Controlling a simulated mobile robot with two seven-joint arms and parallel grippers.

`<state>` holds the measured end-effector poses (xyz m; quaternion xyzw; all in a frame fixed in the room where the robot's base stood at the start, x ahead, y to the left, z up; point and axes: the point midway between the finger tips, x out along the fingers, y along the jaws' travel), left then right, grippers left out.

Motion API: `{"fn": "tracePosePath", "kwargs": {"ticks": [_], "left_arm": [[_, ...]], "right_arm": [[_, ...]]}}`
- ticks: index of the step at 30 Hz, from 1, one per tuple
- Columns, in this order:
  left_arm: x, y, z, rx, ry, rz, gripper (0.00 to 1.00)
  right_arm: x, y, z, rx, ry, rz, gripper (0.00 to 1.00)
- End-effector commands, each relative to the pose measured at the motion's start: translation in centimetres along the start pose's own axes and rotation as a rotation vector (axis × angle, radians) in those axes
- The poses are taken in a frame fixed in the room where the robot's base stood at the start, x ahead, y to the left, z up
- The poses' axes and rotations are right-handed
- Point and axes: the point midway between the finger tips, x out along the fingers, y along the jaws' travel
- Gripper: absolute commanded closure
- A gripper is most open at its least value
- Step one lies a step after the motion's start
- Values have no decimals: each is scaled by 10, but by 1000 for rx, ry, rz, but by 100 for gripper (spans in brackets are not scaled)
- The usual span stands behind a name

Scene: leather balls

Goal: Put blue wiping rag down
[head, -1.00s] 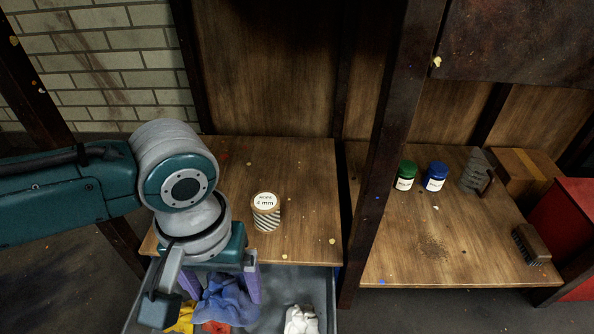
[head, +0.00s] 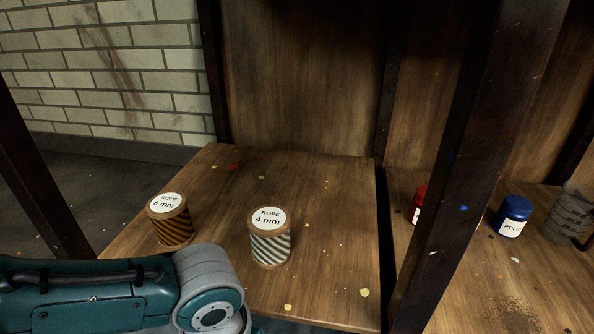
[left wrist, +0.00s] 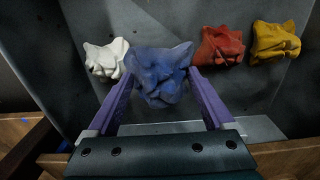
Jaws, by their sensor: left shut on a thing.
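The blue wiping rag (left wrist: 160,74) is a crumpled cloth in the middle of the left wrist view. My left gripper (left wrist: 163,80) has its two purple fingers against the rag's sides and is shut on it. The rag is over the grey drawer floor (left wrist: 120,22); whether it touches the floor I cannot tell. In the head view only part of my left arm shows at the bottom left; its gripper, the rag and the drawer are out of that picture. My right gripper is in neither view.
A white rag (left wrist: 105,57) lies left of the blue one; a red rag (left wrist: 220,46) and a yellow rag (left wrist: 275,42) lie right. Two rope spools, 6 mm (head: 171,222) and 4 mm (head: 270,238), stand on the wooden shelf (head: 325,270). A dark post (head: 450,150) rises right of them.

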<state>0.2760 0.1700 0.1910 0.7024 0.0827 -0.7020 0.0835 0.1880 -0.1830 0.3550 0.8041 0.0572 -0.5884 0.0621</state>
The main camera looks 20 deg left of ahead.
Motion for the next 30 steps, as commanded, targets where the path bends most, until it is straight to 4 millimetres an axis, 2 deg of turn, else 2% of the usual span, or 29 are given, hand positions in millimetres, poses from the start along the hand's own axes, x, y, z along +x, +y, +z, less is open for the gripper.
{"fn": "tracePosePath", "kwargs": {"ticks": [1,3,11,18,30], "left_arm": [[20,0,-1,0,1,0,78],[29,0,-1,-1,1,1,78],[43,0,0,0,0,1,78],[79,0,-1,0,1,1,78],[80,0,0,-1,0,1,78]], "right_arm": [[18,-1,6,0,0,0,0],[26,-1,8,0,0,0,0],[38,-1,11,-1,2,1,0],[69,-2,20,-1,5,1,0],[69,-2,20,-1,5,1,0]]}}
